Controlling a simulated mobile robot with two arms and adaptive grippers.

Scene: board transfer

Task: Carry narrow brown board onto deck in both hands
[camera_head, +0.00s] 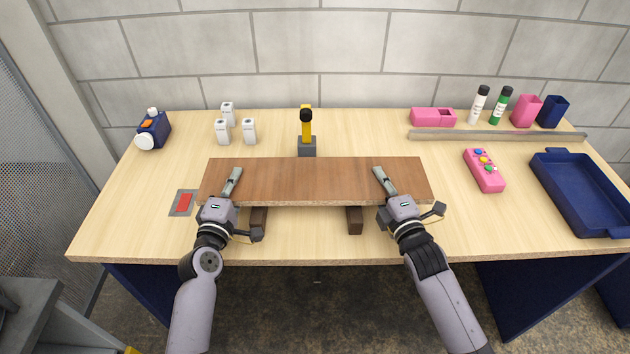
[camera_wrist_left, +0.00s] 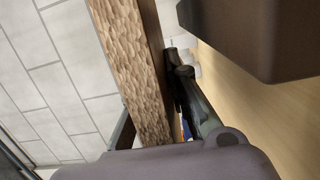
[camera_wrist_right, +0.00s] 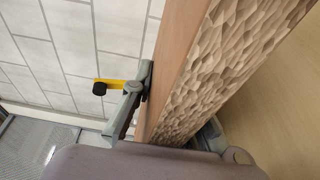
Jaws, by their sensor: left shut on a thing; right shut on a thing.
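The narrow brown board (camera_head: 310,181) lies level, left to right, above the middle of the table. My left gripper (camera_head: 233,182) is shut on its front edge near the left end. My right gripper (camera_head: 384,182) is shut on the same edge near the right end. Their upper fingers lie on top; the lower ones are hidden in the head view. The board's rough edge fills the middle of the left wrist view (camera_wrist_left: 135,75) and the right wrist view (camera_wrist_right: 235,70). No separate deck can be made out for certain.
Two dark brown blocks, left (camera_head: 258,219) and right (camera_head: 354,220), stick out under the board; contact is unclear. A yellow-black tool on a grey base (camera_head: 307,146) stands behind it. A red-grey plate (camera_head: 184,203) is left. A grey rail (camera_head: 495,136) and blue tray (camera_head: 585,190) are right.

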